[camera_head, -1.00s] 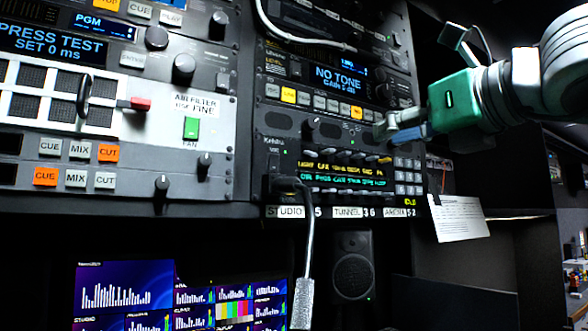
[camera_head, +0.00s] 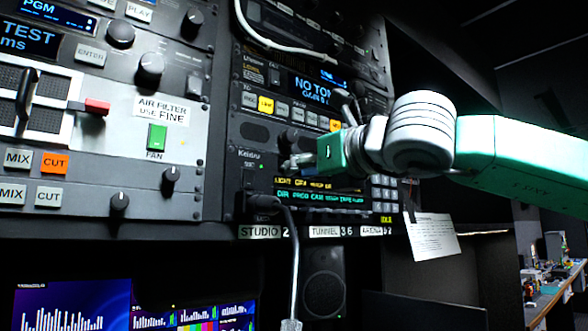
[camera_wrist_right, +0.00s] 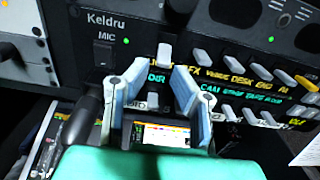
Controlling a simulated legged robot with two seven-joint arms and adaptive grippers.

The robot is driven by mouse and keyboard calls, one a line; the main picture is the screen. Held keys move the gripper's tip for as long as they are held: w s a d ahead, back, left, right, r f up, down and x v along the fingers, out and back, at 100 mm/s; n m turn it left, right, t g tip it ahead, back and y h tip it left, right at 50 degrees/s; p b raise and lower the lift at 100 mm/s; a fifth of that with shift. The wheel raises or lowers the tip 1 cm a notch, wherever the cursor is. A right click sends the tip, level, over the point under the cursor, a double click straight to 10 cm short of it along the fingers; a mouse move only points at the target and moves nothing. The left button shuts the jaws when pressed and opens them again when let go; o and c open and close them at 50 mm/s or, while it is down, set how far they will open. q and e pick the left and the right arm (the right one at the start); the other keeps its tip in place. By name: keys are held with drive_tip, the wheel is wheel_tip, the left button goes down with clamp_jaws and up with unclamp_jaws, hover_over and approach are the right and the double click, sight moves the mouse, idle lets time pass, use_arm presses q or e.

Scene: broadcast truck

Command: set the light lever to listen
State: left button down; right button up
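The Keldru intercom panel (camera_head: 262,172) is on the rack in the head view, with yellow and green name rows. In the wrist view, the light lever (camera_wrist_right: 165,55) is a small white lever at the left end of the upper row. The LIGHT label is hidden by my gripper there; in the head view it reads on the yellow row. My right gripper (camera_wrist_right: 157,72) is open, its two pale fingers on either side of the light lever. I cannot tell whether they touch it. In the head view the right gripper (camera_head: 298,162) is side-on at the panel. My left gripper is out of view.
Other white levers (camera_wrist_right: 202,55) stand close by to the right, with an orange-tipped one (camera_wrist_right: 307,83) at the row's end. A black plug with a cable (camera_head: 272,204) sticks out at the lower left. A paper sheet (camera_head: 433,237) hangs to the right.

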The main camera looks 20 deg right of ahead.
drive_tip(key=shift+w+a+r, duration=0.2)
drive_tip(key=shift+w+a, duration=0.3)
drive_tip(key=shift+w, duration=0.2)
drive_tip(key=shift+w+d+f, duration=0.2)
drive_tip(key=shift+w+d, duration=0.2)
drive_tip(key=shift+w, duration=0.3)
drive_tip(key=shift+s+a, duration=0.1)
drive_tip(key=shift+a, duration=0.1)
clamp_jaws()
